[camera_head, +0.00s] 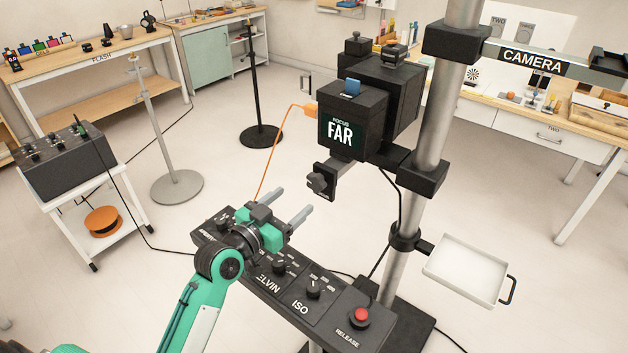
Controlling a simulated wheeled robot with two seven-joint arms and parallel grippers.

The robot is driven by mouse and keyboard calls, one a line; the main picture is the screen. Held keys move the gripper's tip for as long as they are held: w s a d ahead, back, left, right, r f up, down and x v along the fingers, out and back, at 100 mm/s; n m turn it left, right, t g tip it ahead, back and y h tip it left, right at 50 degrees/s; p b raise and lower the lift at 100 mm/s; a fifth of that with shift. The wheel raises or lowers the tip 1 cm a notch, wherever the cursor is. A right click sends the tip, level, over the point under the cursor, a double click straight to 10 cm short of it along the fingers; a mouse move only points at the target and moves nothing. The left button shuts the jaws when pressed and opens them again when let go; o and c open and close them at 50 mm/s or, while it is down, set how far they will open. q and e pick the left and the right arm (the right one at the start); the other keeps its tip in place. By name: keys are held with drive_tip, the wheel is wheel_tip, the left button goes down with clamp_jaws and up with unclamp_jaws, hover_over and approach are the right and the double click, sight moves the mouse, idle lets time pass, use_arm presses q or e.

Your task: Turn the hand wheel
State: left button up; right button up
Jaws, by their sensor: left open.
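A small dark lobed hand wheel (318,183) sits on a bracket below the black camera box (352,110), in the middle of the head view. The box front reads "FOCUS FAR". My left gripper (290,205), with a green body and two grey fingers, is to the lower left of the hand wheel. Its fingers are apart with nothing between them, and they appear clear of the wheel. The gripper hides part of the control panel behind it. My right gripper is not in view.
A control panel (325,322) with knobs and a red release button (361,315) lies below. A metal column (425,150) stands right of the camera box, with a white tray (466,268) on it. An orange cable (279,150) hangs left of the box.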

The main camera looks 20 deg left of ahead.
sight(313, 184)
use_arm(q)
drive_tip(key=p+x, duration=0.1)
drive_tip(key=x, duration=0.7)
drive_tip(key=shift+p, duration=0.3)
drive_tip(key=shift+w+d+f, duration=0.1)
drive_tip(key=shift+w+d, duration=0.1)
drive_tip(key=shift+w, duration=0.3)
drive_tip(key=c, duration=1)
